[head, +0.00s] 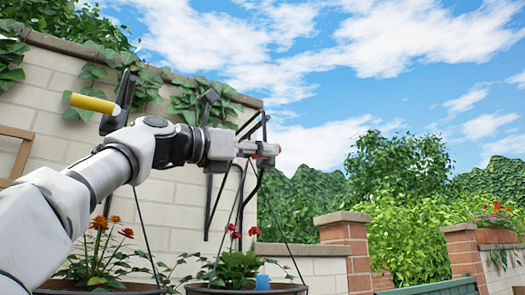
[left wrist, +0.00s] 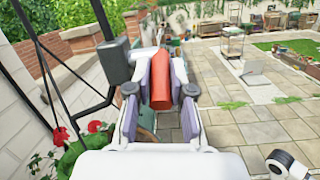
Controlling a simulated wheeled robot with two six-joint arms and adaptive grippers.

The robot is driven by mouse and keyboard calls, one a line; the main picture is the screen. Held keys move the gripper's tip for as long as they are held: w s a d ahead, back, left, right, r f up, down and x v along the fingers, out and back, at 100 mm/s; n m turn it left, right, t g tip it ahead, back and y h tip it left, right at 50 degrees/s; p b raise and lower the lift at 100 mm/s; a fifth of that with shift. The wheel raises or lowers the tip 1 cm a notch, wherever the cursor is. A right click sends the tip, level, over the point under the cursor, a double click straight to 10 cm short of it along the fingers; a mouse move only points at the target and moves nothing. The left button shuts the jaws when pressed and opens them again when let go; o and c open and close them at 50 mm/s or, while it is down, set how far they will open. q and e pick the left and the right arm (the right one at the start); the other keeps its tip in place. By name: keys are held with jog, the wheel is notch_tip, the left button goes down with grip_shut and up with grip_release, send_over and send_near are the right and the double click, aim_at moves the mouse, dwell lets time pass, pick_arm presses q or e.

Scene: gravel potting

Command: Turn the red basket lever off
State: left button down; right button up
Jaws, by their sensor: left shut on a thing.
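My left gripper (head: 262,149) reaches across the upper middle of the head view to the black bracket above the hanging basket with red flowers (head: 238,266). In the left wrist view, its two fingers stand on either side of the red lever handle (left wrist: 161,78) and are shut on it. In the head view, only a little red (head: 265,156) shows at the fingertips; the fingers hide the rest. The lever's far end and pivot are not clear. My right gripper is not in view.
A yellow lever (head: 92,103) is on a black bracket at the left, above a basket with orange flowers (head: 98,236). The pale block wall (head: 165,200) is close behind the arm. Black bars (left wrist: 60,80) run left of the gripper; open paving (left wrist: 235,110) lies to the right.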

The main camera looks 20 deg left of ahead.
pick_arm(q)
jog(key=shift+s+a+r, duration=0.1)
jog(key=shift+s+r, duration=0.05)
jog(key=shift+r, duration=0.05)
jog(key=c, duration=1.3)
grip_release()
jog(key=shift+f, duration=0.1)
jog(key=shift+f, duration=0.15)
